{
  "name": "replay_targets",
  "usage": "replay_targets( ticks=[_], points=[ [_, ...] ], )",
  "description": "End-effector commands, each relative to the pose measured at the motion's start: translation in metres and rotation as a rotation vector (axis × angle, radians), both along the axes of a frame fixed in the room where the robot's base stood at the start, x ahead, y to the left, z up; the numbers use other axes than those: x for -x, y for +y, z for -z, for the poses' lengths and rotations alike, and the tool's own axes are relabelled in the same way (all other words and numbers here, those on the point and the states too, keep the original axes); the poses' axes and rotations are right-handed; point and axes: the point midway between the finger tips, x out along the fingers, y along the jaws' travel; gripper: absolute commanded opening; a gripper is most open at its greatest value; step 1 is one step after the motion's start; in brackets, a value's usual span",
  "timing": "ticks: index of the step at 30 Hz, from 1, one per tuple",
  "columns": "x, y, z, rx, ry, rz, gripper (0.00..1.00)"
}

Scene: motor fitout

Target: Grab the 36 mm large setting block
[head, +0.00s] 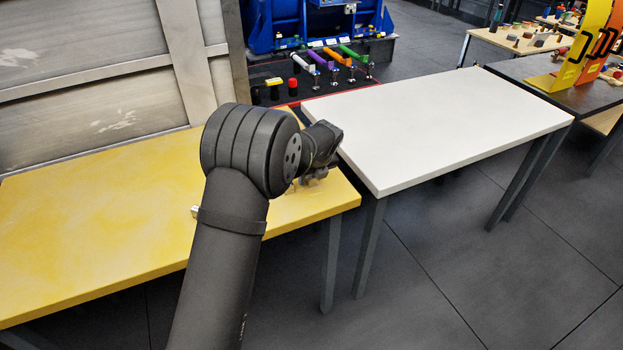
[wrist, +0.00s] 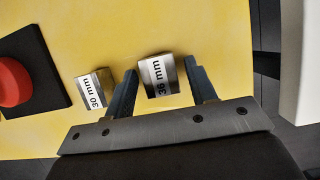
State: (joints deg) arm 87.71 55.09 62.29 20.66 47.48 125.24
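The 36 mm setting block (wrist: 158,76) is a metal block with a white label reading "36 mm". In the wrist view it lies on the yellow table (wrist: 170,25), between the two fingers of my gripper (wrist: 160,68). The fingers stand apart on either side of it with small gaps showing. My gripper is open; how high the fingertips are above the table is hard to tell. In the head view my gripper (head: 315,178) is low over the right end of the yellow table, and my arm hides most of that spot.
A smaller block labelled 30 mm (wrist: 97,88) sits just left of the left finger. A red button on a black base (wrist: 40,70) is further left. A white table (head: 440,125) stands right of the yellow one (head: 90,220), whose left part is mostly clear.

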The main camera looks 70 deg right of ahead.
Motion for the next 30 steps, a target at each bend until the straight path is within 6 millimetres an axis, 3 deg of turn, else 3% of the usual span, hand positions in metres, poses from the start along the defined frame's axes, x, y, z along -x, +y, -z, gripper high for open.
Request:
replay_targets(
  ticks=[1,7,20,27,30],
  points=[
    [0.000,0.000,0.000,0.000,0.000,0.000,0.41],
    [0.000,0.000,0.000,0.000,0.000,0.000,0.01],
    [0.000,-0.001,-0.009,0.004,0.000,0.000,0.00],
    [0.001,-0.001,-0.042,0.004,0.000,0.000,0.00],
    [0.019,0.006,-0.054,0.002,0.001,0.006,0.00]
  ],
)
